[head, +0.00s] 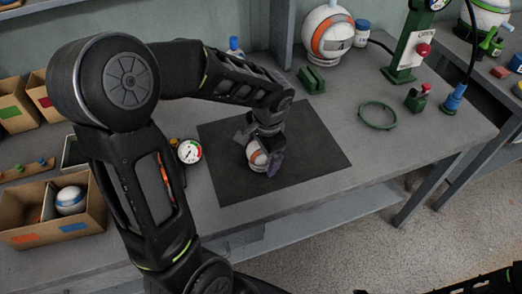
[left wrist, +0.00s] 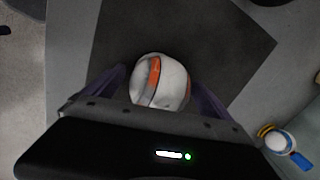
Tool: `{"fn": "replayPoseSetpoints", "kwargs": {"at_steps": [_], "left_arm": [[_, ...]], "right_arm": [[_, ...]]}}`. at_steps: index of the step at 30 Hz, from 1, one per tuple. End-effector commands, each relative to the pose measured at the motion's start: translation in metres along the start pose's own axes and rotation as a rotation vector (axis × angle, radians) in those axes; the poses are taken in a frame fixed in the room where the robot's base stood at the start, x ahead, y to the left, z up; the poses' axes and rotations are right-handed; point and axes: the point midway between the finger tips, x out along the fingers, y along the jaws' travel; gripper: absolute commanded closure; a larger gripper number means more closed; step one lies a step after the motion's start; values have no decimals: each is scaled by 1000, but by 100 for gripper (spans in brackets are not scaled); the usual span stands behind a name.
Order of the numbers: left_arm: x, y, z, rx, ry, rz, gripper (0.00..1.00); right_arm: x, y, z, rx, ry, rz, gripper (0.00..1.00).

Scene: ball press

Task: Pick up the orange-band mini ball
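The mini ball, white with an orange band (head: 257,154), is on the dark mat (head: 318,150) in the head view. In the left wrist view the orange-band ball (left wrist: 168,84) sits between the two fingers of my left gripper (left wrist: 159,84). My left gripper (head: 265,158) reaches down over the ball from above in the head view. Its fingers are apart, one on each side of the ball and very close to it. I cannot see clearly whether they touch it. My right gripper is not in view.
A pressure gauge (head: 189,151) stands left of the mat. A cardboard box (head: 40,215) holding a blue-banded ball (head: 70,200) is farther left. A large orange-and-white ball (head: 328,33), a green block (head: 311,80), a green ring (head: 378,115) and a green press (head: 408,45) stand behind and right.

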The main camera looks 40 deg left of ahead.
Motion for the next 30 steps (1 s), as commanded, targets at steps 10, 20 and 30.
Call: {"fn": "replayPoseSetpoints", "kwargs": {"at_steps": [10, 20, 30], "left_arm": [[0, 0, 0, 0, 0, 0, 34], [0, 0, 0, 0, 0, 0, 61], [-1, 0, 0, 0, 0, 0, 69]], "right_arm": [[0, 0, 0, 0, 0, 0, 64], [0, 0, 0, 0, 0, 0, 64], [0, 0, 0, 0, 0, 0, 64]]}}
